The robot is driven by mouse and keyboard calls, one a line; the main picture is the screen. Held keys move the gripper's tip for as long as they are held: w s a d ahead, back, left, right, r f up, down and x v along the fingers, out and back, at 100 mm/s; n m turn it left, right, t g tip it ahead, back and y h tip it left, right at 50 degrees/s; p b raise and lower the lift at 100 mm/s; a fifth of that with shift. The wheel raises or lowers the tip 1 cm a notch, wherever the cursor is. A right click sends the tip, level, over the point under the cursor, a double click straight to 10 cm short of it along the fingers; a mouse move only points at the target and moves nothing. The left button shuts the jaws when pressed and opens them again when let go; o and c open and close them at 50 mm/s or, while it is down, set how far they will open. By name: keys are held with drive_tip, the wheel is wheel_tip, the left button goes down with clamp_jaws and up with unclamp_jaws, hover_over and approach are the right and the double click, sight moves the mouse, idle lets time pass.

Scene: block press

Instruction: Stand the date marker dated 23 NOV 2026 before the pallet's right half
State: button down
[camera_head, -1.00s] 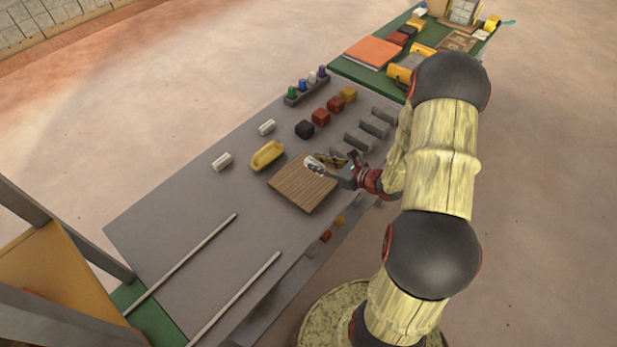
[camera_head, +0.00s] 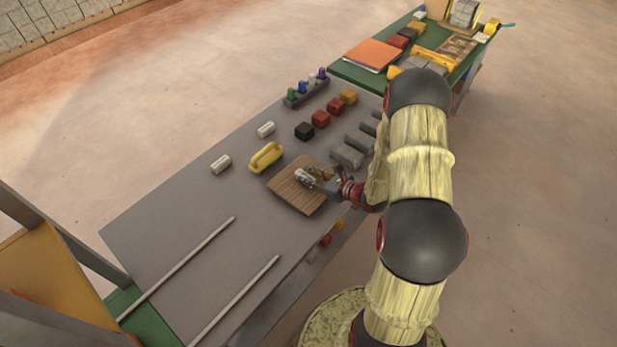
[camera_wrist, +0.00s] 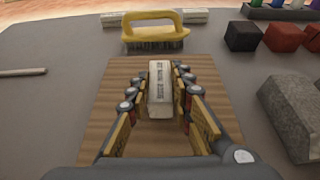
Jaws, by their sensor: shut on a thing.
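My gripper (camera_wrist: 156,78) is shut on a white date marker (camera_wrist: 160,92), with fingers on both of its sides. Dark lettering runs along the marker's face, too small to read surely. In the wrist view it shows above the brown wooden pallet (camera_wrist: 104,115); I cannot tell whether it touches the wood. In the head view my gripper (camera_head: 310,180) is over the pallet (camera_head: 290,194), and the marker (camera_head: 303,177) is partly hidden. Two other white markers lie on the grey table, one left of the brush (camera_head: 221,164) and one behind it (camera_head: 266,129).
A yellow-handled brush (camera_head: 266,158) lies just beyond the pallet. Grey blocks (camera_head: 347,156) stand to its right, with a black block (camera_head: 304,131) and red blocks (camera_head: 321,119) behind. Two pale rods (camera_head: 235,300) lie at the front left.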

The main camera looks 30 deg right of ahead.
drive_tip(key=shift+f, duration=0.2)
drive_tip(key=c, duration=1.6)
unclamp_jaws()
drive_tip(key=shift+r, duration=0.1)
drive_tip(key=shift+r, duration=0.1)
